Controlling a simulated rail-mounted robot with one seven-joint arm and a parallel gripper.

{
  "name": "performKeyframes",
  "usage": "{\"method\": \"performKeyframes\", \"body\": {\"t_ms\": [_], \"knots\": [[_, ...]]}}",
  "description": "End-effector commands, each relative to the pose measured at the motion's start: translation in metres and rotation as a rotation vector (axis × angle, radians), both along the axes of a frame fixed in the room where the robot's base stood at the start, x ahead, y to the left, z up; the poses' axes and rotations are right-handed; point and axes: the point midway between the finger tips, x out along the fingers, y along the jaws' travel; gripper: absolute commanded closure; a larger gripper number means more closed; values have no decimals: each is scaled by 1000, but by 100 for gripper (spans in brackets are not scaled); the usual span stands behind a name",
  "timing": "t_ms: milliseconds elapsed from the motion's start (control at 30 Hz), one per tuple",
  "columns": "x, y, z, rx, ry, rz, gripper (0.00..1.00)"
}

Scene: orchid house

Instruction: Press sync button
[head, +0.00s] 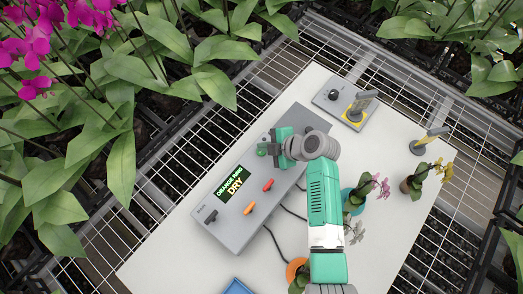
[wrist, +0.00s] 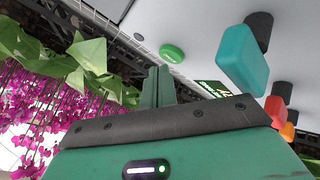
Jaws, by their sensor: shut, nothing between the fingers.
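A grey control panel (head: 225,230) lies on the white table. In the wrist view a round green button (wrist: 172,52) sits on its face, with a label too small to read. I cannot tell from this whether it is the sync button. My gripper (wrist: 159,70) is shut and empty, its fingertips pointing toward the green button, with a gap between them in the picture. In the head view my gripper (head: 268,149) is over the panel's upper part and hides some of it. I cannot tell whether it touches the panel.
A teal knob (wrist: 240,60) stands right of the button. A smaller grey box (head: 328,94) and potted orchids stand to the right.

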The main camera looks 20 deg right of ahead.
Motion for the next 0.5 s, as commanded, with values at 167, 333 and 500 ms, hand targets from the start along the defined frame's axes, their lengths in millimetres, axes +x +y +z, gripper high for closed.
{"method": "performKeyframes", "body": {"t_ms": [167, 333, 500], "knots": [[-10, 4, -24, -5, 28, 0, 100], [-10, 4, -24, -4, 27, -2, 100], [-10, 3, -16, -4, 27, -2, 100]]}}
